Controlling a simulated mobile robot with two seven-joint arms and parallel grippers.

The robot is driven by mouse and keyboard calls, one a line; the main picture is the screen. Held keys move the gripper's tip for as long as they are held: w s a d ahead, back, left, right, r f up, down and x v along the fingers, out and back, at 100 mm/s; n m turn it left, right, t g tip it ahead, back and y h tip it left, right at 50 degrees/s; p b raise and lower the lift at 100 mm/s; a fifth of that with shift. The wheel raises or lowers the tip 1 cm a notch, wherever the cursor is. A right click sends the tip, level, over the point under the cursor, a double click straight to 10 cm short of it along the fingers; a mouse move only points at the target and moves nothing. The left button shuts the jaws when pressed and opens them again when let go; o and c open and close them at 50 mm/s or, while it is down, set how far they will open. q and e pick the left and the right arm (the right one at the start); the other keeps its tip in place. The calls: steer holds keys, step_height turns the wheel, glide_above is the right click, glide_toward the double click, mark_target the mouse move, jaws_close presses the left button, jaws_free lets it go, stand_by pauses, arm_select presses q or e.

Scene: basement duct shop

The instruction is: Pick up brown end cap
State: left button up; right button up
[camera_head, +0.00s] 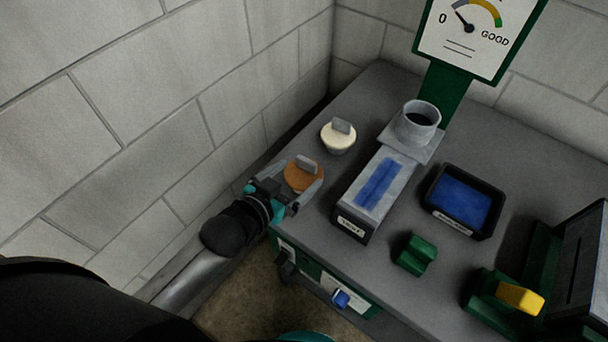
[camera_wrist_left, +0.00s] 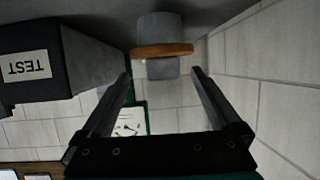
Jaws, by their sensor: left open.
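The brown end cap (camera_head: 300,178) is a round orange-brown disc with a grey upright tab, near the left edge of the grey bench top. My left gripper (camera_head: 304,188) is at the cap, open, with a finger showing on either side of it. In the left wrist view the cap (camera_wrist_left: 163,50) appears edge-on, with grey parts above and below the disc. It is centred ahead of the open left fingers (camera_wrist_left: 160,75), just beyond their tips. Contact between fingers and cap is not visible. My right gripper is not in view.
A cream end cap (camera_head: 339,135) stands behind the brown one. A grey duct piece labelled TEST (camera_head: 352,222) lies to the right, also in the left wrist view (camera_wrist_left: 88,65). A black tray with blue inside (camera_head: 432,207), a green block (camera_head: 415,254) and a wall on the left limit room.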

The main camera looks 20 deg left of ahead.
mark_target(305, 166)
arm_select(q)
steer(key=shift+b+x, duration=0.35)
steer(key=shift+x, duration=2.25)
steer(key=shift+a+r, duration=0.1)
steer(key=shift+a, duration=0.1)
steer(key=c, duration=1.5)
steer(key=shift+c, duration=0.2)
